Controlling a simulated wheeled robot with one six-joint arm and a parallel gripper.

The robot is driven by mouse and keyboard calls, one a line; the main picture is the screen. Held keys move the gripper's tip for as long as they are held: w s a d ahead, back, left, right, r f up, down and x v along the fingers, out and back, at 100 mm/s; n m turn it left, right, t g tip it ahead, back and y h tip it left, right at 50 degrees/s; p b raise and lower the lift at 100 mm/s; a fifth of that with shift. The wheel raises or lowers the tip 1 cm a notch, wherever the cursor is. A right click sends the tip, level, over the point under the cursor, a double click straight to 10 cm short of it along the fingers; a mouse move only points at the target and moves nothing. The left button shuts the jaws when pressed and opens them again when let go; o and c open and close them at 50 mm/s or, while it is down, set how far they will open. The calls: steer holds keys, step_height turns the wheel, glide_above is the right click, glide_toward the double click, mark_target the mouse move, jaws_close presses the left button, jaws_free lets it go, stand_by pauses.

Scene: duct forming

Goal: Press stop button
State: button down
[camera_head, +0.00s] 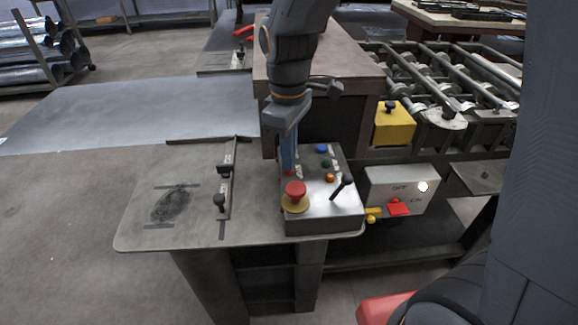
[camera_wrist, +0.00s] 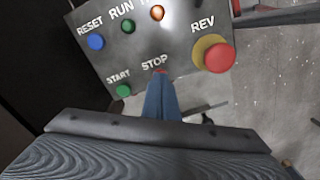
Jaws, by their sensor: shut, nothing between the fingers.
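The grey control box (camera_head: 325,215) stands on the right end of the machine table. In the wrist view its panel (camera_wrist: 185,28) carries a STOP label. The red stop button (camera_wrist: 161,71) shows only as a thin sliver below that label, mostly hidden by my fingertips. My gripper (camera_wrist: 160,80) is shut and empty, its blue fingers together with the tips at the stop button. I cannot tell whether they touch or press it. In the head view my gripper (camera_head: 288,168) points down at the box's back left part.
A large red mushroom button on a yellow base (camera_wrist: 214,54) sits close to the right of my fingertips. The green start button (camera_wrist: 123,90) is to the left, and the blue reset button (camera_wrist: 96,42) is farther left. A black lever (camera_head: 342,187) rises from the box.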

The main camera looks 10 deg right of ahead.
step_height(320, 180, up, 6)
steer(key=p, duration=0.5)
steer(key=shift+r+p, duration=0.25)
steer(key=shift+p, duration=0.1)
stand_by(0.6)
